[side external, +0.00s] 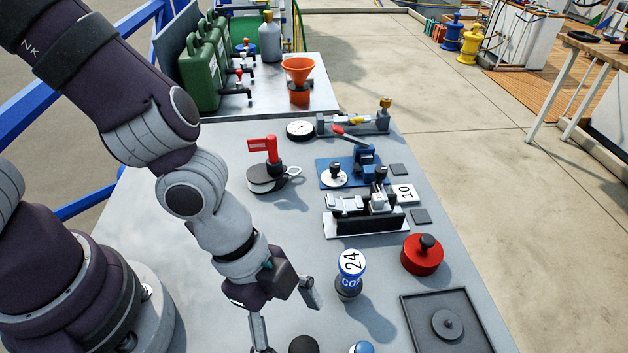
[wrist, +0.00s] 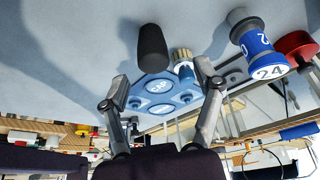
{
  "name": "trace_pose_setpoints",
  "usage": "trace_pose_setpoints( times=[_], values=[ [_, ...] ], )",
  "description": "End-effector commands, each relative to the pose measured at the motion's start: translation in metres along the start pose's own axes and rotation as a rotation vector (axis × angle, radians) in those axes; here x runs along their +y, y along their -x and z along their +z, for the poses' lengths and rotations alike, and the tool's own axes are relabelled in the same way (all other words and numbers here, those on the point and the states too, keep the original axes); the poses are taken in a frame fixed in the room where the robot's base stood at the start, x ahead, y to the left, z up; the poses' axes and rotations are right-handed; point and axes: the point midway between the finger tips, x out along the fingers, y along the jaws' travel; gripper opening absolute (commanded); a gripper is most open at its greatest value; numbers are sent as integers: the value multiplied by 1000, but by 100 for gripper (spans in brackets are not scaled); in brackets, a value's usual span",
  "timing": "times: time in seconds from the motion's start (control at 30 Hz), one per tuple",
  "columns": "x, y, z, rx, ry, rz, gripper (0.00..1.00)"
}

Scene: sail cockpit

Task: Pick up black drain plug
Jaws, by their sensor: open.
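A black tapered plug (wrist: 152,48) stands on the grey table in the wrist view, ahead of my gripper and between the lines of its fingers. In the side view only the dark round top of what looks like the same plug (side external: 303,346) shows at the bottom edge; the rest is cut off. My gripper (side external: 288,328) is open and empty, low over the table and close to the plug. In the wrist view the two fingertips of my gripper (wrist: 161,72) are spread apart, with a gap to the plug.
A blue-and-white cylinder marked 24 (side external: 350,275) stands right of my gripper. A red drum (side external: 421,256) and a dark tray (side external: 408,308) with a round knobbed piece are farther right. A blue plate (wrist: 165,88) with fittings lies beyond the plug in the wrist view.

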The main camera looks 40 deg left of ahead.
Motion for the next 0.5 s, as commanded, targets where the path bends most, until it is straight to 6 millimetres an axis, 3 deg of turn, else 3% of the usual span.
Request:
trace_pose_setpoints(
  times=[0.3, 0.5],
  values=[
    [8, -45, 7, -3, 1, 1, 67],
    [7, -53, 6, 0, 2, -2, 67]
  ],
)
